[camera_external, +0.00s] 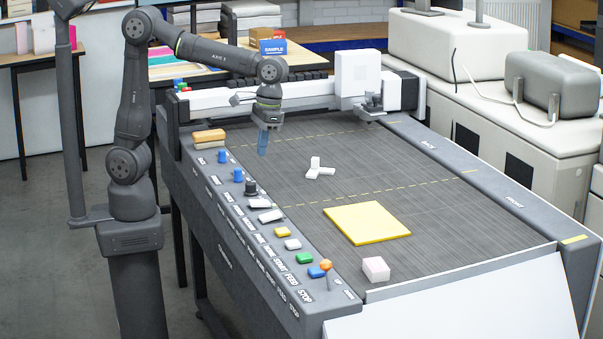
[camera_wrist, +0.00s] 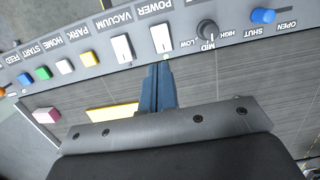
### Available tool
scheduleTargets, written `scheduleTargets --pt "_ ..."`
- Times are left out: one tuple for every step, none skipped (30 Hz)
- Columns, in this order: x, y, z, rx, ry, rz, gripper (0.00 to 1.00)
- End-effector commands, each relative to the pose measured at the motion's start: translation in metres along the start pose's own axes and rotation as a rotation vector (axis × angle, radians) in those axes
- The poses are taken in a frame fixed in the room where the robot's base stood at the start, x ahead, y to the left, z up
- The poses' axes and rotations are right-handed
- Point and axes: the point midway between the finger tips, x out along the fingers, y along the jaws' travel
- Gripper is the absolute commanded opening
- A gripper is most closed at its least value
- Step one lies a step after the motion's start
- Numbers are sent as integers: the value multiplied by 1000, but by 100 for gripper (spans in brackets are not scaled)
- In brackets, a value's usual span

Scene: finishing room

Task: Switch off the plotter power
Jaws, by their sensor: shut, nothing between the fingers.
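The plotter's control strip runs along its near left edge. The POWER switch (camera_wrist: 160,38) is a white rocker on this strip, with a small lit green lamp (camera_wrist: 166,57) beside it. My gripper (camera_external: 263,152) is shut and empty, pointing down above the plotter bed, beyond the strip's rocker switches. In the wrist view the blue fingertips (camera_wrist: 160,68) appear just below the POWER rocker and lamp. Contact with the switch is not visible.
A similar VACUUM rocker (camera_wrist: 121,48) sits beside POWER; a black dial (camera_wrist: 207,31) is on the other side. Coloured buttons and a blue lever (camera_wrist: 263,16) share the strip. A white three-armed piece (camera_external: 318,169), yellow sheet (camera_external: 367,223) and pink block (camera_external: 376,269) lie on the bed.

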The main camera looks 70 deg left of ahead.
Motion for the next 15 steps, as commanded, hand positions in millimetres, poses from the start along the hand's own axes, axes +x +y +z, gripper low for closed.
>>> scheduleTargets --pt "7 0 0 0 -3 -2 0" --pt "12 0 0 0 -3 -2 0" --pt "19 0 1 0 -4 -3 0" --pt "25 0 1 0 -5 -3 0" --pt "31 0 1 1 -4 -3 0" --pt "40 0 1 1 -5 -3 0" --pt "46 0 1 1 -5 -3 0" --pt "53 0 1 1 -4 -3 0" --pt "62 0 1 1 -5 -4 0" --pt "69 -1 1 1 -5 -4 0" --pt "75 -1 1 0 -5 -4 0" --pt "83 0 1 0 -4 -3 0" --pt "89 -1 1 0 -4 -3 0" --pt "95 -1 1 0 -4 -3 0" --pt "102 0 1 0 -3 -3 0"
